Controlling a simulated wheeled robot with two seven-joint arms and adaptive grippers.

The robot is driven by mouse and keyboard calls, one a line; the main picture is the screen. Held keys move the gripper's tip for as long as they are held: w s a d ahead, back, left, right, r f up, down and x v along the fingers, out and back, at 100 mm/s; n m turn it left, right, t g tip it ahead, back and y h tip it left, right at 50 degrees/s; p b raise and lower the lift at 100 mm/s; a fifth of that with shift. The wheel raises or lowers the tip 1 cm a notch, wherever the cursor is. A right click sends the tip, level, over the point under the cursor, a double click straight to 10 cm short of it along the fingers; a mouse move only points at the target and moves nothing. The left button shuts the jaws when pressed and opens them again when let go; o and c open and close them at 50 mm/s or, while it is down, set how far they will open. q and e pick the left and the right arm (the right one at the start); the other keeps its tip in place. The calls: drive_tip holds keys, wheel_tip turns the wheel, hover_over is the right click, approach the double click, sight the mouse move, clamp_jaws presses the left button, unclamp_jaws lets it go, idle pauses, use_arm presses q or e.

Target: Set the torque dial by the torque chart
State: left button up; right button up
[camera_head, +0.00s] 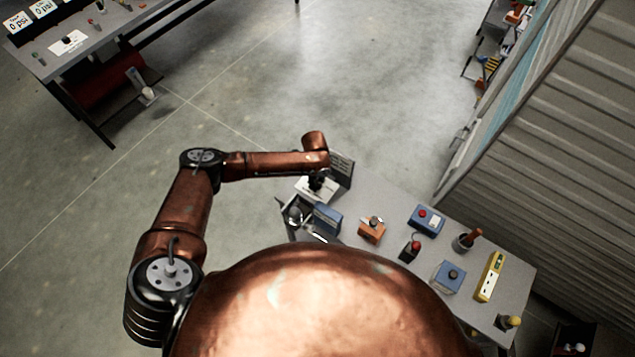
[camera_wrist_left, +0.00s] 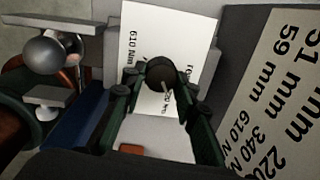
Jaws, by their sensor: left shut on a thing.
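The torque dial (camera_wrist_left: 159,71) is a dark round knob on a white plate (camera_wrist_left: 143,32) printed with torque values in Nm. One label reads 610 Nm; others are partly hidden by the knob and fingers. A thin pale pointer line shows on the knob. My left gripper (camera_head: 317,181) is shut on the knob, its green fingers on either side of it in the left wrist view. The torque chart (camera_wrist_left: 272,100) is a grey board beside the plate, with rows of mm and Nm values, cut off by the frame. The chart (camera_head: 342,168) also shows in the head view. My right gripper is out of view.
A vise-like metal piece with a ball (camera_wrist_left: 43,54) stands left of the dial. On the bench are a blue box (camera_head: 327,218), an orange block (camera_head: 371,230), a blue box with a red button (camera_head: 427,220) and a yellow power strip (camera_head: 490,276). A corrugated wall rises at the right.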

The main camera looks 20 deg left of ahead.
use_arm(q)
drive_tip(key=shift+m, duration=0.9)
drive_tip(key=o, duration=1.2)
drive_tip(key=shift+c, duration=0.2)
wheel_tip(320, 180, up, 12)
drive_tip(key=shift+s+a, duration=0.2)
drive_tip(key=shift+s, duration=0.05)
